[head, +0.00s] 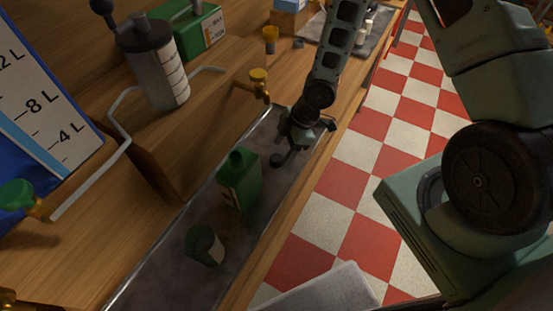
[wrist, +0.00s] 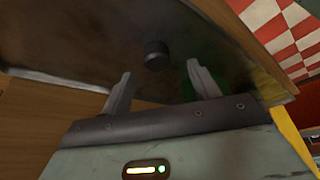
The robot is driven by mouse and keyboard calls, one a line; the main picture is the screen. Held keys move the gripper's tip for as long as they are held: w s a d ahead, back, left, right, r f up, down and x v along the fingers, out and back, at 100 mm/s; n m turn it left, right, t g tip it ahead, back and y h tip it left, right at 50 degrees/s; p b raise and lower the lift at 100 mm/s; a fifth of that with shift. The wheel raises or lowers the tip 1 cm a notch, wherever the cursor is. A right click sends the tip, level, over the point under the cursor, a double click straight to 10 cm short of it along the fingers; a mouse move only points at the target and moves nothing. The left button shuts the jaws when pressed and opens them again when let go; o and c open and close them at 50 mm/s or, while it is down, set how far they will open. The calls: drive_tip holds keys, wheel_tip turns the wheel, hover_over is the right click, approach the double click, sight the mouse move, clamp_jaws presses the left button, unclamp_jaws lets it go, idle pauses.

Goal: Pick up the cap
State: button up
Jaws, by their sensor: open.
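The cap (wrist: 156,55) is a small dark cylinder on the grey metal surface in the wrist view. It appears beyond and between my two fingertips, with no finger seen touching it. My gripper (wrist: 159,73) is open and empty, its fingers spread to either side. In the head view my gripper (head: 289,152) is low over the far part of the metal tray (head: 172,271), beyond the green bottle.
A green bottle (head: 238,182) and a dark green labelled cup (head: 204,246) stand on the tray. A brass tap (head: 259,82) is behind my gripper's left. A grey canister (head: 158,70) and a green can (head: 196,30) stand at the back left. Checkered floor lies right.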

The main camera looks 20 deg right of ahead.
sight(277, 157)
drive_tip(key=shift+w+p+x, duration=0.2)
drive_tip(key=shift+p+x, duration=0.25)
drive_tip(key=shift+x, duration=1.65)
drive_tip(key=shift+d, duration=0.1)
drive_tip(key=c, duration=1.1)
drive_tip(key=shift+o, duration=0.2)
drive_tip(key=shift+r, duration=0.1)
